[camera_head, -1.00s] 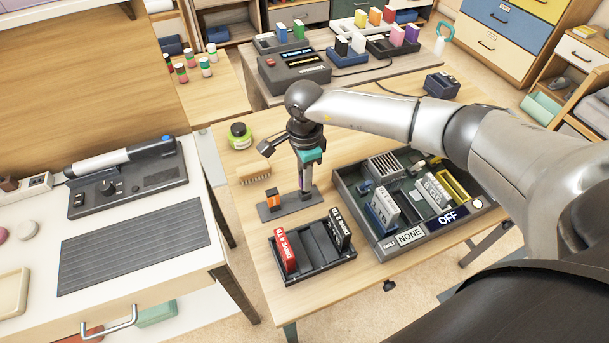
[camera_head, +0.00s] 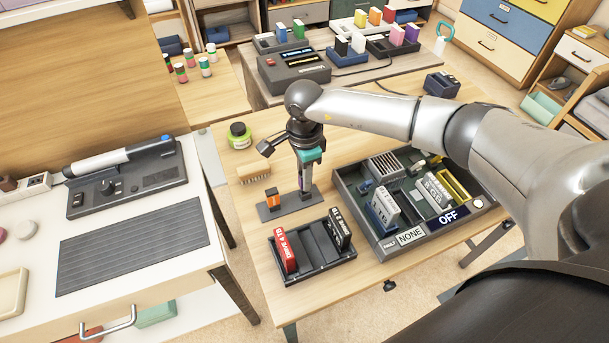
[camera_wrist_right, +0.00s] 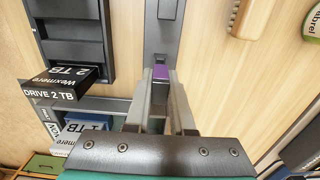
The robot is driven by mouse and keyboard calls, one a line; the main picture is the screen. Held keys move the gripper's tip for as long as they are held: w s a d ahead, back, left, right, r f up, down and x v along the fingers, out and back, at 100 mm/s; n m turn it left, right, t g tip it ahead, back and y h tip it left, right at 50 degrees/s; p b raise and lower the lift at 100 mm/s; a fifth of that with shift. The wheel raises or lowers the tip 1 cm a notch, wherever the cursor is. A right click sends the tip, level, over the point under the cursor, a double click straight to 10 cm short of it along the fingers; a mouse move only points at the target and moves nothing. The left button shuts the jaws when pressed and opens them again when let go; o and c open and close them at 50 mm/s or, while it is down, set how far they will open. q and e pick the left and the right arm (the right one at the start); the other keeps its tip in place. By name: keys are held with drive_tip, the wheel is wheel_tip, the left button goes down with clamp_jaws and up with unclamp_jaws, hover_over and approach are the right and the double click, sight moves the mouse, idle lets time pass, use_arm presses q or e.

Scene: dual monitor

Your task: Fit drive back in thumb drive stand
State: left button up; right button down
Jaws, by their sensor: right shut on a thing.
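The thumb drive stand (camera_head: 288,207) is a low dark grey bar on the wooden table. An orange drive (camera_head: 273,198) stands upright in its left part. My right gripper (camera_head: 304,188) points down at the stand's right end, shut on a purple thumb drive (camera_wrist_right: 160,73). In the right wrist view the drive's purple end shows between the two fingers (camera_wrist_right: 162,105), over the grey strip of the stand (camera_wrist_right: 163,38). The fingers hide the drive's lower part, and I cannot tell whether it sits in a slot. My left gripper is not in view.
A black drive rack (camera_head: 313,262) with a red and a black drive stands in front.

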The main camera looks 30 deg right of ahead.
drive_tip(key=shift+f+b, duration=1.05)
drive_tip(key=shift+f, duration=0.3)
drive_tip(key=c, duration=0.7)
unclamp_jaws()
drive_tip(key=shift+r, duration=0.1)
drive_tip(key=shift+r, duration=0.25)
wheel_tip(320, 180, up, 15)
drive_tip(key=p, duration=0.2)
drive_tip(key=shift+f+p, duration=0.15)
drive_tip(key=shift+p, duration=0.15)
